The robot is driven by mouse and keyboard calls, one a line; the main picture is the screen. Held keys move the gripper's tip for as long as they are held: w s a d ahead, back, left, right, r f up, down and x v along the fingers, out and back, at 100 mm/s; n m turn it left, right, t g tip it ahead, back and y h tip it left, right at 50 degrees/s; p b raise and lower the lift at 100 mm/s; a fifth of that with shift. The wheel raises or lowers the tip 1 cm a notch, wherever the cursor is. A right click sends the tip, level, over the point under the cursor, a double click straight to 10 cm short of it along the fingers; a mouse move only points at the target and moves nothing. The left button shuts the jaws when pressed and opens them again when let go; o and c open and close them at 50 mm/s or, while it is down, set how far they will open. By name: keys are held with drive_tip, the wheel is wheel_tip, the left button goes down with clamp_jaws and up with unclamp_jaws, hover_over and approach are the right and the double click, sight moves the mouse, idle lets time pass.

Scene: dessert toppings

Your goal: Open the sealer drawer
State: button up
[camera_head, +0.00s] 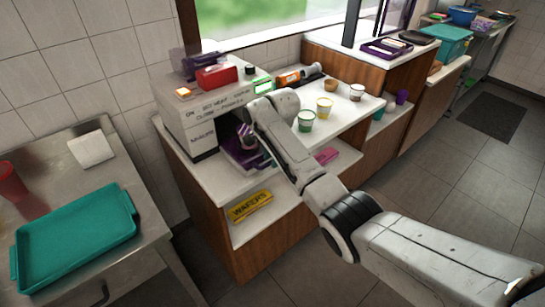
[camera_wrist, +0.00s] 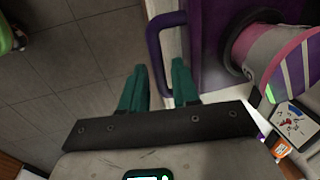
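The sealer (camera_head: 205,115) is a white box with printed labels on the left end of the white counter. Its purple drawer (camera_head: 238,155) sticks out of the front with a cup (camera_head: 246,136) on it, partly hidden by my arm. In the wrist view the purple drawer (camera_wrist: 209,45) carries a pink and grey cup (camera_wrist: 262,52). A purple handle (camera_wrist: 155,50) loops out from the drawer. My gripper (camera_wrist: 159,72) is open, its teal fingers on either side of the handle bar; I cannot tell whether they touch it. The fingers are hidden in the head view.
Small cups (camera_head: 325,107) stand on the counter right of my arm. A yellow wafers box (camera_head: 250,205) lies on the shelf below. A teal tray (camera_head: 78,245) and red cup (camera_head: 12,185) are on the metal table at left. The floor (camera_head: 460,170) at right is mostly clear.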

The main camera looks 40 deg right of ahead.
drive_tip(key=shift+o, duration=0.7)
wheel_tip(320, 180, up, 11)
drive_tip(key=s+b, duration=0.1)
drive_tip(key=s, duration=0.1)
drive_tip(key=shift+f, duration=0.2)
drive_tip(key=shift+w, duration=0.1)
drive_tip(key=s+a+f+n, duration=0.4)
drive_tip(key=s+a+f, duration=0.1)
drive_tip(key=s+f, duration=0.3)
drive_tip(key=s+a+f+n, duration=0.4)
drive_tip(key=s+a+f, duration=0.1)
drive_tip(key=s+f, duration=0.35)
drive_tip(key=s+a+f+n, duration=0.1)
drive_tip(key=s+n, duration=0.3)
drive_tip(key=s, duration=0.8)
drive_tip(key=s+a+f+n+g, duration=0.1)
drive_tip(key=s+n, duration=0.3)
drive_tip(key=s, duration=0.8)
drive_tip(key=shift+s+f+n, duration=0.15)
drive_tip(key=shift+f+n, duration=0.25)
drive_tip(key=shift+f, duration=0.35)
